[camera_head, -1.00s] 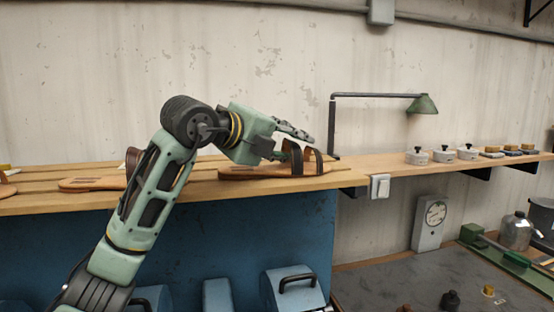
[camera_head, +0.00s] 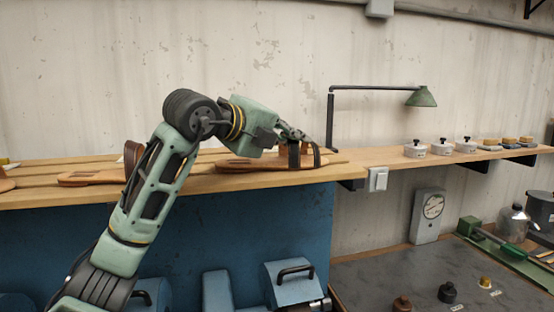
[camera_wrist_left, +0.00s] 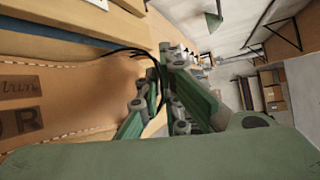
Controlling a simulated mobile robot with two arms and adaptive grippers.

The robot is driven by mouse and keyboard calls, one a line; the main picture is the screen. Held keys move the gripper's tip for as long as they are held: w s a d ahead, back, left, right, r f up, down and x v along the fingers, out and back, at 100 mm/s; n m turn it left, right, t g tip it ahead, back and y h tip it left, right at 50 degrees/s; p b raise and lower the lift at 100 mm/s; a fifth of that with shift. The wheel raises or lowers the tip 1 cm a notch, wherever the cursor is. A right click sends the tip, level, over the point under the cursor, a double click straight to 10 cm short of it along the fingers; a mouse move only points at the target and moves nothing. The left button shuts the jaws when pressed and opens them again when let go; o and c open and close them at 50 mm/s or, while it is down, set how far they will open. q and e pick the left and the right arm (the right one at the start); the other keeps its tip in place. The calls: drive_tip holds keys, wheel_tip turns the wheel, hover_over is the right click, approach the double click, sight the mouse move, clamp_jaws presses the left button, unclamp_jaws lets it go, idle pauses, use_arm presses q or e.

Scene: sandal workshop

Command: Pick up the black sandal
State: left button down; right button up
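The black sandal (camera_head: 243,164) has a tan sole and dark straps. It lies on the wooden shelf near its right end in the head view. Its printed sole (camera_wrist_left: 50,105) fills the left of the left wrist view. My left gripper (camera_head: 291,135) is at the top of the straps. In the left wrist view a thin black strap (camera_wrist_left: 155,62) runs by the fingertips, between the two fingers. I cannot tell whether they press on it. The sole appears to rest on the shelf. My right gripper is in neither view.
Another sandal (camera_head: 93,177) lies further left on the shelf, partly behind my arm. White tins (camera_head: 441,148) and brushes stand further right. A grey bench (camera_head: 400,275) with bottles is lower right.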

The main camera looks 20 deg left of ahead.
use_arm(q)
drive_tip(key=shift+f, duration=0.35)
drive_tip(key=r, duration=0.2)
drive_tip(key=r+b, duration=0.1)
drive_tip(key=r, duration=0.1)
drive_tip(key=shift+w+a, duration=0.1)
drive_tip(key=shift+a, duration=0.1)
drive_tip(key=s+d+r+b, duration=0.2)
drive_tip(key=d+r, duration=0.5)
drive_tip(key=d, duration=0.4)
drive_tip(key=shift+s+d+r+b, duration=0.15)
drive_tip(key=shift+s+d+b, duration=0.05)
drive_tip(key=shift+d+b, duration=0.15)
